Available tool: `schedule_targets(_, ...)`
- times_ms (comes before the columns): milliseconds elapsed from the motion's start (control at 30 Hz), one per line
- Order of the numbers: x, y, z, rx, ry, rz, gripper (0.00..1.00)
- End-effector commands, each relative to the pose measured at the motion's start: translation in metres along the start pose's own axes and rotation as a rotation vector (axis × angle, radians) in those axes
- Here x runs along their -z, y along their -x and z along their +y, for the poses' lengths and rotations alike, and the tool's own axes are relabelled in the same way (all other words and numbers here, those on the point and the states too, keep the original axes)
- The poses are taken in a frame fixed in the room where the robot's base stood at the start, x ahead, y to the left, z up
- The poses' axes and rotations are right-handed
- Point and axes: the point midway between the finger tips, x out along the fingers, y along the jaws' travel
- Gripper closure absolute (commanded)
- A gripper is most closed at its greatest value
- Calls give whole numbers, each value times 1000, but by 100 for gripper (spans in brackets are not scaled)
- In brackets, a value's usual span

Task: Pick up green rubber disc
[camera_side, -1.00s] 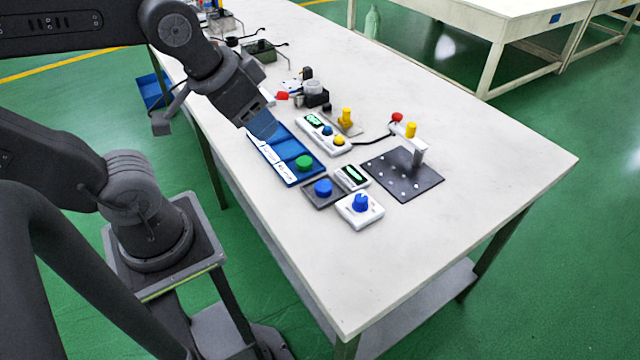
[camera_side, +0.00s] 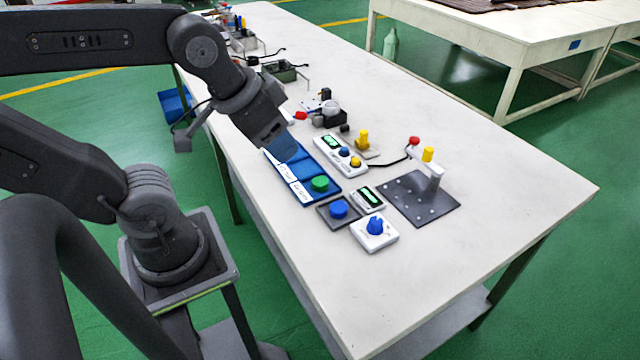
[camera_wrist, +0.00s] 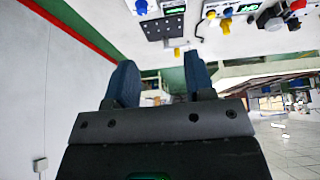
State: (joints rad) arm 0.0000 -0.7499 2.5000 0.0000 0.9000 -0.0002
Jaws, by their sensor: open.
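The green rubber disc (camera_side: 320,184) lies in the near end section of a blue tray (camera_side: 307,196) with white labels along its left edge, in the side view. My gripper (camera_side: 286,152) is over the far part of this tray, up and left of the disc, and not around it. Its blue fingers partly hide the tray's far end. In the wrist view my gripper (camera_wrist: 160,72) shows two blue fingers apart with nothing between them. I cannot make out the green disc in the wrist view.
Near the tray stand a blue disc on a dark pad (camera_side: 338,209), a white box with a blue knob (camera_side: 375,232), a white button panel (camera_side: 341,156) and a dark perforated plate (camera_side: 420,199) with a post. The table's (camera_side: 480,260) near right is clear.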

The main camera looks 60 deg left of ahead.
Motion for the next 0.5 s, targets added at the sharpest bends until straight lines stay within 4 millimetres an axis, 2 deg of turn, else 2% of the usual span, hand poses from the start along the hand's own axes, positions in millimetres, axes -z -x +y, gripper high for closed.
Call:
schedule_targets(167, 11, -7, -6, 14, 109, -39, 51)
schedule_targets(367, 46, -42, -33, 86, 528, -167, 51)
schedule_targets(500, 67, -78, -61, 168, 872, -257, 51)
